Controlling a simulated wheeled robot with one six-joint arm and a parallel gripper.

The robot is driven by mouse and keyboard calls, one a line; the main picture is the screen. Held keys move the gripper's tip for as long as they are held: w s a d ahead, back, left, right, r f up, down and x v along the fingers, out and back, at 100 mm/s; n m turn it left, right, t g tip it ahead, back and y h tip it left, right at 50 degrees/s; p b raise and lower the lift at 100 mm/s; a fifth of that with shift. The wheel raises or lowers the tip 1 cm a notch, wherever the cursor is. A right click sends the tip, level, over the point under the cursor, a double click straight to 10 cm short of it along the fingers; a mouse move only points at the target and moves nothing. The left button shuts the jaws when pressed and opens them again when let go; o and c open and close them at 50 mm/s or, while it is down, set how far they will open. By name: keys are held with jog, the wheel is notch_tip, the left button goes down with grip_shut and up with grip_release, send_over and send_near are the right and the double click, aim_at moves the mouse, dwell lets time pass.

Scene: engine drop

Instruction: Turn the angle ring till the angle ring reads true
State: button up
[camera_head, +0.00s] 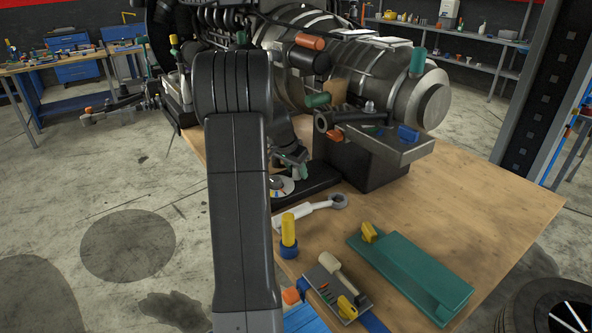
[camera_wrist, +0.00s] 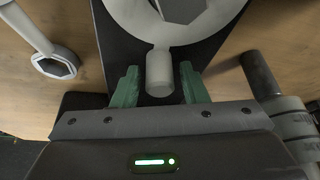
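The angle ring (camera_head: 283,186) shows in the head view as a pale dial with coloured marks, low beside the dark engine stand and partly hidden by my arm. In the wrist view the grey angle ring (camera_wrist: 128,20) fills the top, cut off by the frame edge. Its short round handle (camera_wrist: 160,72) sticks out towards me. My gripper (camera_wrist: 158,88) is open, with one green finger on each side of the handle and a gap visible on both sides. In the head view my gripper (camera_head: 299,171) is just above the ring. I cannot read the dial.
A wrench (camera_head: 315,208) lies on the wooden bench (camera_head: 480,215) close by; its ring end (camera_wrist: 55,65) shows at left in the wrist view. The engine (camera_head: 350,70) stands behind.

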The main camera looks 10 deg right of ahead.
aim_at(285, 185)
jog(key=shift+o, duration=0.3)
jog(key=shift+r, duration=0.1)
jog(key=b+v, duration=0.1)
jog(key=v, duration=1.2)
jog(key=shift+r, duration=0.35)
jog(key=shift+f, duration=0.1)
jog(key=p+x, duration=0.1)
jog(key=x, duration=1.3)
jog(key=shift+s+a, duration=0.1)
jog(key=shift+a+r+p, duration=0.1)
jog(key=shift+r+p, duration=0.1)
jog(key=shift+p, duration=0.3)
jog(key=shift+a+n, duration=0.1)
jog(key=shift+n, duration=0.3)
jog(key=shift+w+f, duration=0.15)
jog(key=shift+w, duration=0.1)
jog(key=shift+s+f+m+b, duration=0.1)
jog(key=shift+s+m+b, duration=0.05)
jog(key=shift+m+b, duration=0.2)
